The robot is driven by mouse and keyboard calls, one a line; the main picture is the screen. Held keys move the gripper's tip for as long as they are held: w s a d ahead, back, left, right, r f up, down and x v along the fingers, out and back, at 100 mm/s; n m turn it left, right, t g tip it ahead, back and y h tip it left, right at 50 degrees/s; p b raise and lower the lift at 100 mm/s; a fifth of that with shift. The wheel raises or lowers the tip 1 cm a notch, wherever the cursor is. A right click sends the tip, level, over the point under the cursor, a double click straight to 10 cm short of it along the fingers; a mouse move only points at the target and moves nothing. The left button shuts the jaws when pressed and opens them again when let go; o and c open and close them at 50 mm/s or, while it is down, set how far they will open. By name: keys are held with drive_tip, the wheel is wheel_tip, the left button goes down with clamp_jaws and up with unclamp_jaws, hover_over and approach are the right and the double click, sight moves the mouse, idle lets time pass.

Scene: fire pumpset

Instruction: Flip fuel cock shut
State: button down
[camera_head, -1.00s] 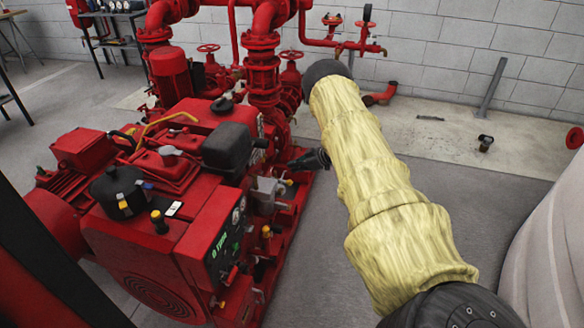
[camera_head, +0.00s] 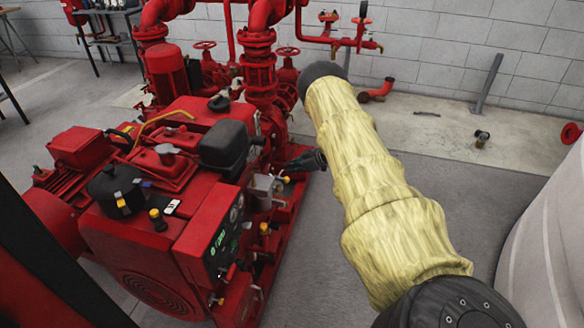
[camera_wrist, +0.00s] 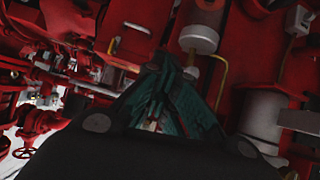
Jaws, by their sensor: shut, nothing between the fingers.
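The red engine (camera_head: 195,235) of the pumpset stands left of my arm in the head view. A small yellow-handled part (camera_head: 286,179), possibly the fuel cock, sits on its right side, just below my gripper tip. I cannot tell which way its handle is set. My gripper (camera_head: 291,165) is shut and empty, pointing left at the engine's side. In the wrist view the dark green fingers (camera_wrist: 168,68) come together in front of red engine parts. A thin yellow bar (camera_wrist: 219,82) shows right of the fingertips beside a pale cylinder (camera_wrist: 199,36). I see no clear contact.
A black box-shaped part (camera_head: 226,146) sits on the engine top. Red pipes and flanges (camera_head: 258,70) rise behind my gripper. Other yellow handles (camera_head: 264,229) are lower by the control panel (camera_head: 222,245). Grey floor (camera_head: 310,260) is clear to the right of the engine.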

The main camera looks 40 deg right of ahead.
drive_tip(key=w+d+p+v, duration=0.1)
drive_tip(key=d+v, duration=0.1)
drive_tip(key=v, duration=1.1)
drive_tip(key=shift+s+d+r, duration=0.15)
drive_tip(key=shift+d+r, duration=0.05)
drive_tip(key=shift+d, duration=0.15)
drive_tip(key=s+a+f+m+g+h+p, duration=0.15)
drive_tip(key=s+a+f, duration=0.3)
drive_tip(key=a, duration=0.65)
drive_tip(key=s+a+f+m+g+h+p, duration=0.15)
drive_tip(key=s+a+f, duration=0.3)
drive_tip(key=a, duration=0.75)
drive_tip(key=s+a+f+m+p, duration=0.25)
drive_tip(key=s+a, duration=0.25)
drive_tip(key=a, duration=0.6)
drive_tip(key=s+a+r+m+g+h+p, duration=0.1)
drive_tip(key=s+a+r+g, duration=0.1)
drive_tip(key=s+a, duration=0.7)
drive_tip(key=s+a+r+g+h+p, duration=0.1)
drive_tip(key=s+a+r+g, duration=0.2)
drive_tip(key=s+a, duration=0.7)
drive_tip(key=s+g, duration=0.1)
drive_tip(key=s, duration=0.7)
drive_tip(key=shift+m+g, duration=0.3)
drive_tip(key=shift+m, duration=0.05)
drive_tip(key=shift+w+a, duration=0.1)
